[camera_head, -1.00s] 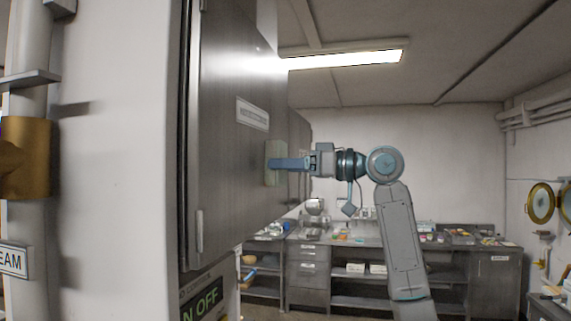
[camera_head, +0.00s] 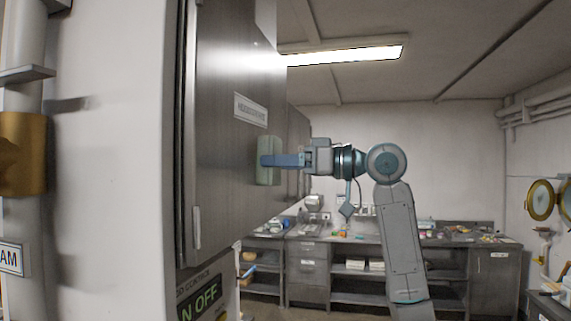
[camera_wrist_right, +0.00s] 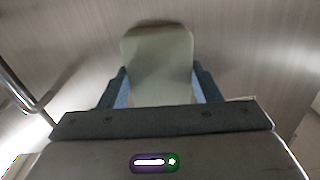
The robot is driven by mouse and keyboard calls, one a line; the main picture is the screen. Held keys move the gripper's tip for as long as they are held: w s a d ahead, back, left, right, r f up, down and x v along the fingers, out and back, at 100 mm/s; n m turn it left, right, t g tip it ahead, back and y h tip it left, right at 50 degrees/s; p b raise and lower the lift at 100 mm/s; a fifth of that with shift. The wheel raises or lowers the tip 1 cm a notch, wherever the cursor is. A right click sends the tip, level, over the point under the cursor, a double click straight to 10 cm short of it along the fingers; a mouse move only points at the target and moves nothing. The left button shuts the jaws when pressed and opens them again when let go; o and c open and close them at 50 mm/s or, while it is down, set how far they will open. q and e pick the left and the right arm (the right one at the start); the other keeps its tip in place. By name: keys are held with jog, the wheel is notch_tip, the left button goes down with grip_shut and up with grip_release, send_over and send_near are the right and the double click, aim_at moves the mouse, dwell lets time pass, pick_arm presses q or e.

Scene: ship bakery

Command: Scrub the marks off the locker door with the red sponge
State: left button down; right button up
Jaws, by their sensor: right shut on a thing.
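The locker door (camera_head: 228,150) is a brushed grey metal panel at left, with a label plate and an upright handle. I can make out no clear marks on it. My right gripper (camera_head: 266,160) is shut on a pale grey-green sponge (camera_head: 274,147), not a red one. The sponge is at the door face, below and right of the label, and looks pressed flat to it. In the right wrist view the sponge (camera_wrist_right: 158,60) sits between both fingers against brushed metal. No red sponge shows. My left gripper is out of view.
A white wall (camera_head: 110,180) with a brass fitting (camera_head: 22,153) is left of the locker. A long metal counter (camera_head: 350,243) with shelves and small items runs along the back. Brass portholes are at right.

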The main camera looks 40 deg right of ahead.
aim_at(246, 162)
jog(key=shift+s+a+r, duration=0.1)
jog(key=shift+s+a, duration=1.2)
jog(key=shift+a, duration=0.2)
jog(key=shift+s+a, duration=1.25)
jog(key=shift+a, duration=0.25)
jog(key=shift+d, duration=0.1)
jog(key=shift+s+d+f+b, duration=0.2)
jog(key=shift+s+d+b, duration=0.25)
jog(key=shift+b, duration=0.05)
jog(key=shift+b+v, duration=0.9)
jog(key=shift+v, duration=1.35)
jog(key=shift+r, duration=0.15)
jog(key=b+v, duration=0.1)
jog(key=v, duration=0.2)
jog(key=shift+s, duration=0.15)
